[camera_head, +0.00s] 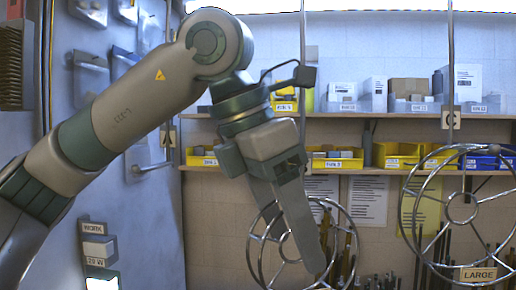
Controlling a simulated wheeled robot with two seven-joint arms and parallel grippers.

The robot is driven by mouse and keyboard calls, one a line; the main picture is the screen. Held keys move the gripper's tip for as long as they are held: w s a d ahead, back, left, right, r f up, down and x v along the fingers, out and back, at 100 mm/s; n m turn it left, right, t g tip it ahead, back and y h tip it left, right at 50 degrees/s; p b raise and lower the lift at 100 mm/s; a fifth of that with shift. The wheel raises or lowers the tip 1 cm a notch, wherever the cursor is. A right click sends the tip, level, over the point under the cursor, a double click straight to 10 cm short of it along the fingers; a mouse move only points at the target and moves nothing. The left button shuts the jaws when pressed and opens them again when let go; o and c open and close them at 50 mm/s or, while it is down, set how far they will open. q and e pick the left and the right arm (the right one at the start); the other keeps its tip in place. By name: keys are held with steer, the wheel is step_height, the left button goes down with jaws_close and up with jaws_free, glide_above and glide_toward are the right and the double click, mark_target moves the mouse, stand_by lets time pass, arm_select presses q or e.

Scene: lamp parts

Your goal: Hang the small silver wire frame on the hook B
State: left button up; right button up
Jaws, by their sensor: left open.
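The smaller silver wire frame (250,248), a double ring with spokes, shows in the head view at lower centre, partly behind my left gripper. My left gripper (318,262) points down across it with its fingers open. I cannot tell whether the fingers touch the wire. A thin vertical rod (303,85) comes down from above toward this frame. A second rod (450,60) with a small tag (450,117) hangs to the right, above a larger wire frame (402,205). The tag letters are too small to read, so I cannot tell which hook is B. My right gripper is not in view.
Shelves with yellow bins (399,154), a blue bin (487,162) and boxes stand behind. A grey panel (150,225) with small holders is at the left. A "LARGE" label (478,274) and several upright rods or tools are at lower right.

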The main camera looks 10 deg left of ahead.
arm_select(q)
steer(key=b+v, duration=0.2)
steer(key=v, duration=1.5)
steer(key=shift+b, duration=0.4)
steer(key=shift+w+a, duration=0.1)
